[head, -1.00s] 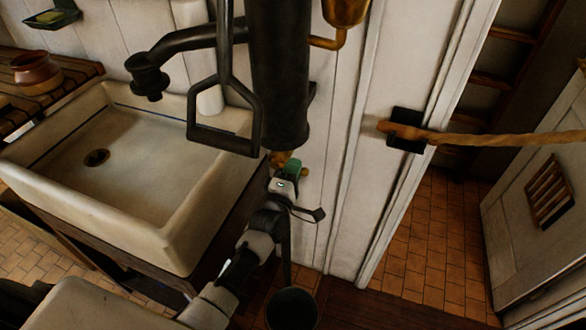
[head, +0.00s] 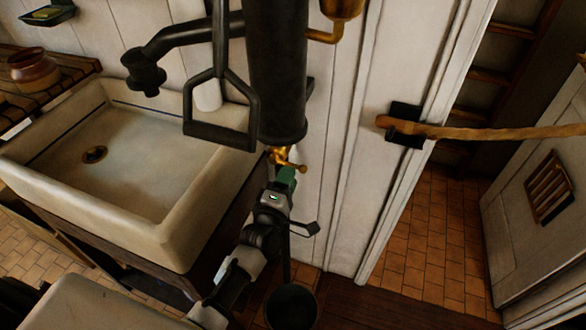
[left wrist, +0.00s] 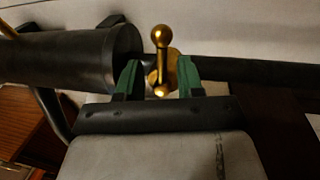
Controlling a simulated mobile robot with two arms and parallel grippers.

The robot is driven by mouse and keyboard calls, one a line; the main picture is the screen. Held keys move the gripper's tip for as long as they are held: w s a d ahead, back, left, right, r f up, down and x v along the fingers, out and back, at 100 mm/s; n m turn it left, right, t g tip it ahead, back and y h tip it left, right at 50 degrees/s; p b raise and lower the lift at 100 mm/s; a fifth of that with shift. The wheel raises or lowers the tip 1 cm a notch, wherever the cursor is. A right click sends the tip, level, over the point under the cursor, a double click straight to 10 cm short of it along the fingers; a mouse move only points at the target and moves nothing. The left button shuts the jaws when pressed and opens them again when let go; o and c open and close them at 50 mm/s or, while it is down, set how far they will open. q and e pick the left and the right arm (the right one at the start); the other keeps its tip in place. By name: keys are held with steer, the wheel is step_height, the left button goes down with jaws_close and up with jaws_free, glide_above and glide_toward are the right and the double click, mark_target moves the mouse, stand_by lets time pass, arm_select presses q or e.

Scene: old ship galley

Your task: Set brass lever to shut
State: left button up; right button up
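The brass lever (head: 287,162) sits on a small brass cock just under the dark pump cylinder, beside the sink's right edge. In the left wrist view the lever (left wrist: 162,60) shows a ball end at the top and a bright rounded brass end nearer my gripper. My left gripper (head: 285,178) is just below the lever in the head view. In the left wrist view its two green fingertips (left wrist: 160,78) are apart, with the brass between or just beyond them and gaps on both sides. Contact is not visible. My right gripper is not in view.
The dark pump cylinder (head: 277,70) and its hanging handle (head: 219,137) are just above. A white sink (head: 150,235) stands at left. A dark round pan (head: 292,307) is low in front.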

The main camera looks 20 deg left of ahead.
arm_select(q)
steer(key=s+f, duration=0.1)
steer(key=s, duration=0.5)
steer(key=shift+s+b, duration=0.25)
steer(key=shift+b, duration=0.2)
steer(key=shift+f, duration=0.1)
